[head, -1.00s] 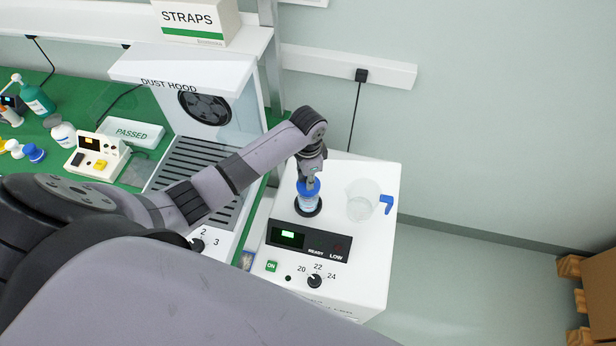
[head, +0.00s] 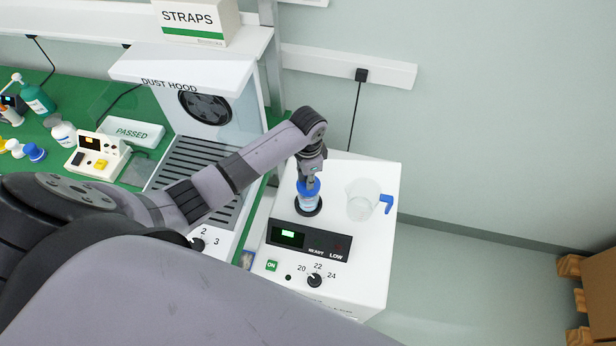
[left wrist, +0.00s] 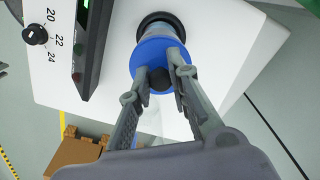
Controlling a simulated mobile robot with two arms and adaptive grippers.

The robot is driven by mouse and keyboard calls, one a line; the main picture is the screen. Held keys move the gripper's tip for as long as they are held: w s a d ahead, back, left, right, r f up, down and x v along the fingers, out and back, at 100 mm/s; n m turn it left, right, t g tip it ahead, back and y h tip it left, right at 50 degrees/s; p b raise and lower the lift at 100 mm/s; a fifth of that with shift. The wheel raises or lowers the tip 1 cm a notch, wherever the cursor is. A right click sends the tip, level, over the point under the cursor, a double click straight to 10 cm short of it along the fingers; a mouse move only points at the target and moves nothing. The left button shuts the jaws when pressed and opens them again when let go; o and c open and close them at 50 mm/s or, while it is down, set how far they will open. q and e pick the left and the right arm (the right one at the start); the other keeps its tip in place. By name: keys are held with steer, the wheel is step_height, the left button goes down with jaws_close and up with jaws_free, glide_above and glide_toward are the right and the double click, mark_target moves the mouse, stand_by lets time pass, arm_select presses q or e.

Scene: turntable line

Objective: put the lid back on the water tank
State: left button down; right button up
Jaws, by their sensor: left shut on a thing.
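The water tank (head: 308,203) is a small clear, bluish vessel standing in a black ring on top of the white machine. The blue lid (head: 309,187) is at the tank's mouth. My left gripper (head: 310,179) points down and is shut on the lid's dark knob. In the left wrist view the lid (left wrist: 150,55) is a blue disc with the knob between the fingers of my left gripper (left wrist: 162,76). Part of the tank (left wrist: 161,33) shows beyond the lid. I cannot tell whether the lid rests fully on the rim. My right gripper is not in view.
A clear jug (head: 362,200) with a blue handle stands right of the tank on the white machine (head: 371,248). A panel with a display (head: 308,240) and a dial (head: 314,281) is in front. The dust hood (head: 188,75) stands left.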

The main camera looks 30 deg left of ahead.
arm_select(q)
steer(key=shift+f, duration=0.1)
stand_by(0.7)
steer(key=c, duration=1.4)
jaws_free()
steer(key=shift+o, duration=0.5)
steer(key=o, duration=0.4)
steer(key=shift+c, duration=0.2)
steer(key=shift+r, duration=3.55)
steer(key=shift+c, duration=0.3)
jaws_close()
